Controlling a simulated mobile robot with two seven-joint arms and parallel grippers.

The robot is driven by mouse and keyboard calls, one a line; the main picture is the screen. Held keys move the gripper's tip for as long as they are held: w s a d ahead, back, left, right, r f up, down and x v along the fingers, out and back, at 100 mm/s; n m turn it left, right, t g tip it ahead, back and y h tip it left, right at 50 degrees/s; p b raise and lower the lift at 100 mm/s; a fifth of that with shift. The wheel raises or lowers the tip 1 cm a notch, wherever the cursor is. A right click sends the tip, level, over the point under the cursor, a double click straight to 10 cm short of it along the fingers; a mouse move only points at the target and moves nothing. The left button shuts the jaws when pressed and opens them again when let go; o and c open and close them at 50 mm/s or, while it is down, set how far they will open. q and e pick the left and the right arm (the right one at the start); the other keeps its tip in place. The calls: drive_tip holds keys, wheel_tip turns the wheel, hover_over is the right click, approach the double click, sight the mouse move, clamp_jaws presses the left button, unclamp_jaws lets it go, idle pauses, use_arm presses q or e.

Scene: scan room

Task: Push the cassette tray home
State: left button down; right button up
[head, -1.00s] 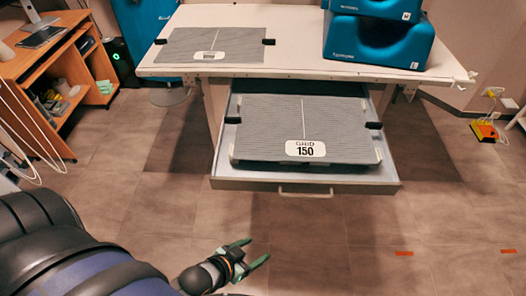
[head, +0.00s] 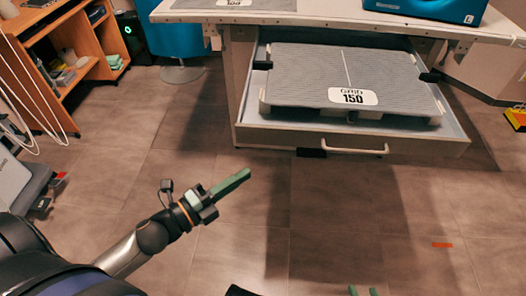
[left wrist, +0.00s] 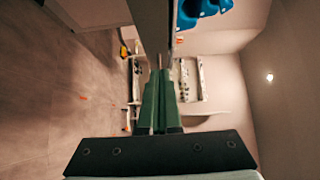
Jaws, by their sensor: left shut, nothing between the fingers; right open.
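The cassette tray (head: 280,138) is a pale drawer under the table, pulled well out toward me, with a bar handle (head: 342,149) on its front. A grey grid plate marked GRID 150 (head: 310,78) lies in it. My left gripper (head: 248,173) is shut and empty, in front of and below the tray's left front corner, apart from it in the picture. Its green fingers (left wrist: 161,78) show together in the left wrist view. My right gripper (head: 363,291) shows only as fingertips at the bottom edge, open; the rest is cut off.
The white table (head: 330,17) stands over the tray, with another grid plate and a blue block (head: 430,8) on top. A wooden shelf unit (head: 75,85) stands at left. The floor before the tray is clear apart from orange tape (head: 442,245).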

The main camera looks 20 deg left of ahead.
use_arm(q)
approach(287, 135)
drive_tip(key=w+d, duration=0.1)
drive_tip(key=d, duration=0.3)
drive_tip(key=w, duration=0.1)
drive_tip(key=w+a, duration=0.1)
drive_tip(key=w, duration=0.1)
drive_tip(key=shift+w, duration=0.15)
drive_tip(key=shift+w+a, duration=0.15)
drive_tip(key=shift+w, duration=0.3)
